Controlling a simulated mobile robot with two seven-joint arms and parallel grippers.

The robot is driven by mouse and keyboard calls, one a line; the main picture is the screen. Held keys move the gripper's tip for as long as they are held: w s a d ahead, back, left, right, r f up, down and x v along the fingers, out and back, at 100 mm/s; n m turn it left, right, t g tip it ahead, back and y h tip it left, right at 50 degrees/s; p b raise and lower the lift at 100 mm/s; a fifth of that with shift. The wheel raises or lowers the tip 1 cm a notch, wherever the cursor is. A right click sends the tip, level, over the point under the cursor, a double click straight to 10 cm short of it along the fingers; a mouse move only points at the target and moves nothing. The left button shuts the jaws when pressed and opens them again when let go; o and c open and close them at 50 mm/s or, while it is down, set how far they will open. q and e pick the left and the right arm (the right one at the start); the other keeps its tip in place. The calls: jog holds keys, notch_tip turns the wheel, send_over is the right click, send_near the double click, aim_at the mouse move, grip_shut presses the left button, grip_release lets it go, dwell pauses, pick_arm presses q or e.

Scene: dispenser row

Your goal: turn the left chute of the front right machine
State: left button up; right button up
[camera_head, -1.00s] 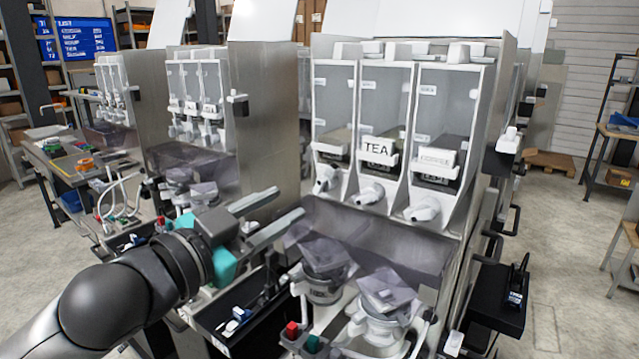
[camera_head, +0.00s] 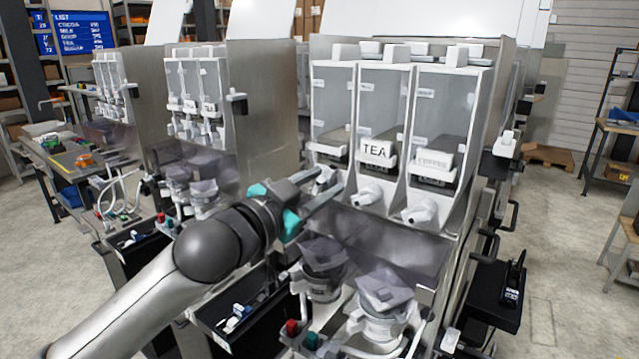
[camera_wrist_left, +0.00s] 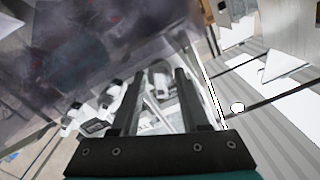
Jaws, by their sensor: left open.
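The front right machine (camera_head: 402,110) has three clear canisters, the middle one labelled TEA, each with a white chute below. The left chute (camera_head: 326,176) is partly hidden by my left gripper (camera_head: 335,181), whose open fingers are at it, one on its upper left and one on its lower right. I cannot tell whether they touch it. The middle chute (camera_head: 367,194) and right chute (camera_head: 420,211) are in clear view. In the wrist view the two dark fingers (camera_wrist_left: 158,72) are apart with pale parts between and beyond them. My right gripper is not in view.
Under the chutes are a tinted panel (camera_head: 400,245) and mixing bowls (camera_head: 382,290). Red and green knobs (camera_head: 292,327) stand at the machine's lower front. A black side tray (camera_head: 497,290) juts out at right. Another machine (camera_head: 195,100) stands at left.

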pick_arm(q)
grip_shut()
dwell(0.5)
jog(key=m+p, duration=0.3)
jog(key=m, duration=0.1)
jog(key=shift+r, duration=0.1)
jog(key=m+p, duration=0.3)
jog(key=m, duration=0.1)
jog(key=shift+m, duration=0.4)
jog(key=m+p, duration=0.2)
jog(key=m, duration=0.1)
jog(key=m+p, duration=0.1)
jog(key=m, duration=0.1)
jog(key=shift+d+f, duration=0.1)
jog(key=shift+f, duration=0.15)
jog(key=m+p, duration=0.2)
jog(key=m, duration=0.3)
jog(key=shift+f, duration=0.15)
